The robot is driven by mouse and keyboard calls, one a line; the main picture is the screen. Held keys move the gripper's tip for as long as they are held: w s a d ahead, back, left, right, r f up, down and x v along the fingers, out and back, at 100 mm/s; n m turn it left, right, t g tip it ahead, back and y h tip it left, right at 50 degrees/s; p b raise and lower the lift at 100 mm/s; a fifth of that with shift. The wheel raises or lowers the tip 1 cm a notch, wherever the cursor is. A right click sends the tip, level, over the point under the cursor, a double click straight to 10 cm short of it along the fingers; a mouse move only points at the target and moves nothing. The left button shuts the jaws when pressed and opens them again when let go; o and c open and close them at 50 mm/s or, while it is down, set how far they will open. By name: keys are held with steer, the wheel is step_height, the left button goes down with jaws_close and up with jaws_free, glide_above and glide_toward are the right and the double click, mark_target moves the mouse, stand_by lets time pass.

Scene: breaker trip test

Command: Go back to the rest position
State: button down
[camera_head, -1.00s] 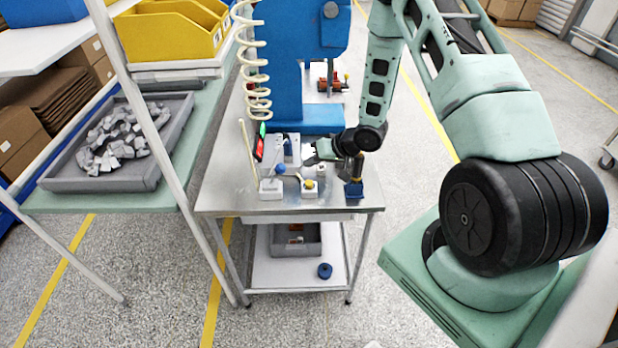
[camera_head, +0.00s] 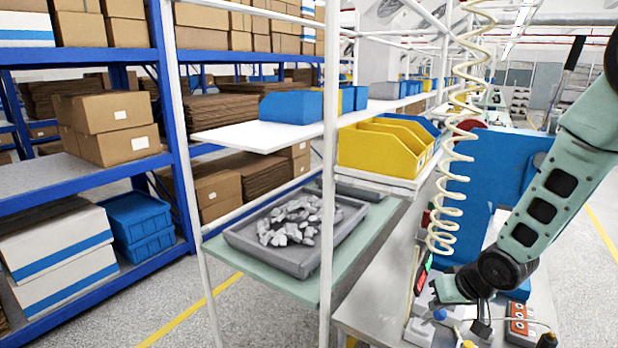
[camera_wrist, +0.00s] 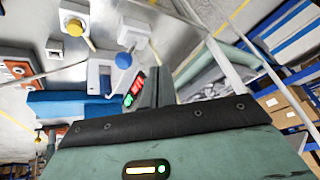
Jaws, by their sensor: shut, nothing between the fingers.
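My gripper (camera_head: 449,290) is at the right of the head view, low over the metal bench (camera_head: 375,318). It is shut and empty. In the wrist view its pale green body and black edge fill the bottom. Beside it stands a dark meter with red and green lit displays (camera_head: 423,274), which also shows in the wrist view (camera_wrist: 134,88). A blue knob (camera_head: 440,314) on a white box and a yellow button (camera_head: 468,344) are close by; the wrist view shows a blue knob (camera_wrist: 123,60) and a yellow button (camera_wrist: 75,28) too.
An orange-faced box (camera_head: 518,318) sits to the right of my gripper. A coiled cream hose (camera_head: 455,185) hangs beside the blue machine (camera_head: 490,180). Left are a shelf frame with yellow bins (camera_head: 375,148) and a grey tray (camera_head: 255,255) of grey parts.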

steer(key=s+a+r+n+g+h+b, duration=0.1)
steer(key=s+a+r+n+g+b, duration=0.2)
steer(key=s+a, duration=0.8)
steer(key=s+a+r+n+g+b, duration=0.1)
steer(key=s+r+n, duration=0.1)
steer(key=s, duration=0.7)
steer(key=s+a+r+n+g+b, duration=0.1)
steer(key=s+a+n+b, duration=0.1)
steer(key=s, duration=0.7)
steer(key=shift+s+a+r+h, duration=0.15)
steer(key=shift+a+r+h, duration=0.1)
steer(key=shift+r+h, duration=0.15)
steer(key=shift+d, duration=0.1)
